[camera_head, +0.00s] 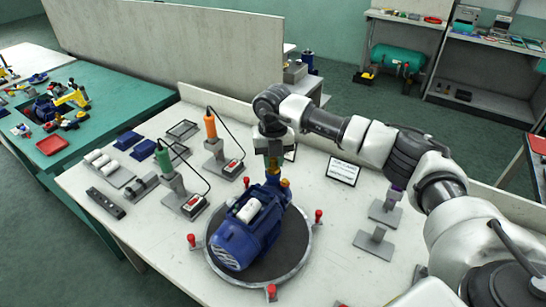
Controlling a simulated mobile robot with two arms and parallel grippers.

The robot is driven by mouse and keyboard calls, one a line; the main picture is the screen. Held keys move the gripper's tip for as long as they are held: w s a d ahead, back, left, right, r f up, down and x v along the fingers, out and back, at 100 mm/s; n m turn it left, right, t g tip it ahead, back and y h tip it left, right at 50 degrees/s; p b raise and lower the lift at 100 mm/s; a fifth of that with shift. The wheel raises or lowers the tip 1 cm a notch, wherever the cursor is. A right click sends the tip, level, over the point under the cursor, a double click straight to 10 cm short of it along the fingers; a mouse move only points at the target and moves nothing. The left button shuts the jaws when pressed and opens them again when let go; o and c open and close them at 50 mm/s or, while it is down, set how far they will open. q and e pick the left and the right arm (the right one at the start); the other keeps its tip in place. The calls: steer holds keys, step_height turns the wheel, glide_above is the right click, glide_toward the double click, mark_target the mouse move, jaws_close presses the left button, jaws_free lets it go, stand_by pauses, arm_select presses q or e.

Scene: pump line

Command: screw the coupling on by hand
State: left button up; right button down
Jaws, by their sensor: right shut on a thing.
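A blue pump (240,235) with a white part on top sits on a dark round turntable (282,250) with a light rim. My right gripper (271,158) points down over the pump's far end. It is shut on a small brass-coloured piece (272,167), which looks like the coupling. The piece is at or just above the pump's upper port; I cannot tell whether its thread is engaged. Another brass-coloured fitting (285,183) shows just to its right on the pump. My left gripper is not in view.
Red-topped posts (318,214) stand around the turntable. An orange-handled tool (210,125) and a green-handled tool (164,159) stand in holders at the left, with cables. A small sign (342,171) stands behind. Grey stands (374,242) are at the right.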

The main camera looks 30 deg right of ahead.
steer(key=c, duration=1)
jaws_free()
steer(key=shift+c, duration=0.2)
steer(key=shift+f+n+b, duration=0.1)
steer(key=shift+n+b, duration=0.3)
steer(key=shift+n, duration=1.3)
steer(key=n+b, duration=0.1)
steer(key=n, duration=0.1)
steer(key=shift+n, duration=0.8)
